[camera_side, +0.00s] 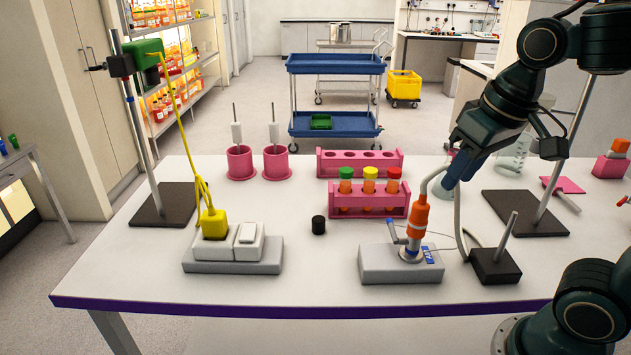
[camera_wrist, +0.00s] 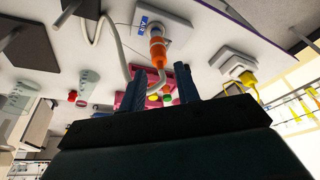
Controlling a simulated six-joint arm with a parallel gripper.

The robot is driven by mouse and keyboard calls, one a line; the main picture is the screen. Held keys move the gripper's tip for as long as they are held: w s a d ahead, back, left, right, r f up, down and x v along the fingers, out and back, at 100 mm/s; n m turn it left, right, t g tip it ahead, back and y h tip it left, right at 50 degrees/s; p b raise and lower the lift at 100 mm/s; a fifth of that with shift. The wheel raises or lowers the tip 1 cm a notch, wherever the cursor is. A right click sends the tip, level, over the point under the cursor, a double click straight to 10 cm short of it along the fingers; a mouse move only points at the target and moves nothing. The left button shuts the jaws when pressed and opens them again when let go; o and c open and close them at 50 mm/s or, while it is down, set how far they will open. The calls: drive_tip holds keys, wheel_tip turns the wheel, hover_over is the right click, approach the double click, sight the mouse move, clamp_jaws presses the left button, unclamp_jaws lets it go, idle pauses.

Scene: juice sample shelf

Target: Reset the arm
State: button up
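My gripper (camera_side: 449,186) is in the air above the right part of the bench, to the right of the pink racks. In the wrist view my gripper's two blue fingers (camera_wrist: 162,84) stand apart with nothing held between them. An orange connector (camera_side: 418,216) on a white hose stands upright on a grey base block (camera_side: 388,266) in front of and below my gripper. The connector also shows beyond the fingers in the wrist view (camera_wrist: 158,50).
A pink rack (camera_side: 358,211) holds three capped tubes; another pink rack (camera_side: 333,165) stands behind it. A stand with a dark base (camera_side: 520,225) is right of my gripper. A yellow plug (camera_side: 213,224) sits in the left socket block (camera_side: 258,267). A black cap (camera_side: 318,224) lies mid-bench.

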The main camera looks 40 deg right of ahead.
drive_tip(key=s, duration=0.1)
drive_tip(key=s+f+n+t, duration=0.1)
drive_tip(key=s+a+f+n+t, duration=0.1)
drive_tip(key=s, duration=0.1)
drive_tip(key=shift+s+a, duration=0.1)
